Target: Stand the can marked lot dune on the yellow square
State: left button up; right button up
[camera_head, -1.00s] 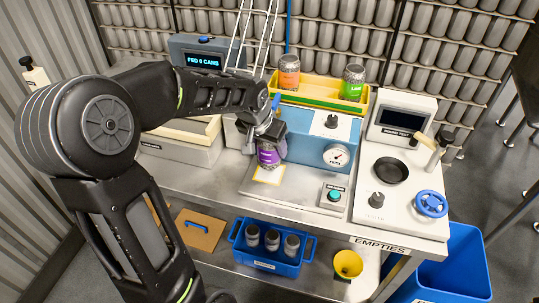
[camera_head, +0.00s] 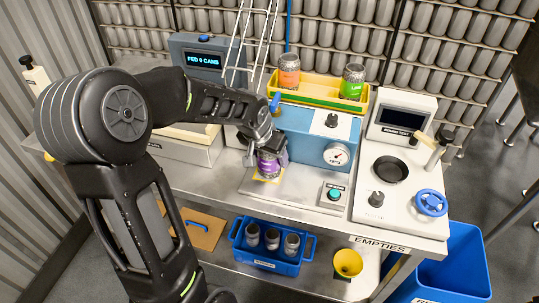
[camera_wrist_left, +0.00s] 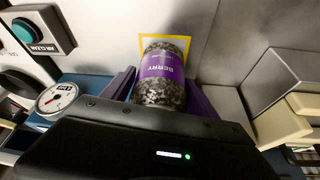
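My left gripper (camera_head: 266,148) comes down over a can with a purple label (camera_head: 270,168). In the left wrist view the label of this can (camera_wrist_left: 162,70) reads BERRY; no lot mark is readable. The fingers (camera_wrist_left: 160,98) lie along both sides of the can and look shut on it. The yellow square (camera_head: 262,180) is directly under the can, mostly covered; its yellow edge also shows in the wrist view (camera_wrist_left: 205,46). I cannot tell whether the can touches it. An orange-labelled can (camera_head: 289,71) and a green-labelled can (camera_head: 353,82) stand in the yellow tray. My right gripper is out of view.
A blue machine with a gauge (camera_head: 337,155) stands right behind the can, with a green-button box (camera_head: 333,195) to the right. A blue crate (camera_head: 265,263) with grey cans is on the lower shelf.

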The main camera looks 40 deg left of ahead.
pick_arm(q)
jog(key=shift+o, duration=1.1)
jog(key=shift+r, duration=0.1)
jog(key=shift+r, duration=0.2)
jog(key=v, duration=1.1)
jog(key=shift+s+r+b, duration=0.2)
jog(key=shift+r+b, duration=0.1)
jog(key=shift+r, duration=0.05)
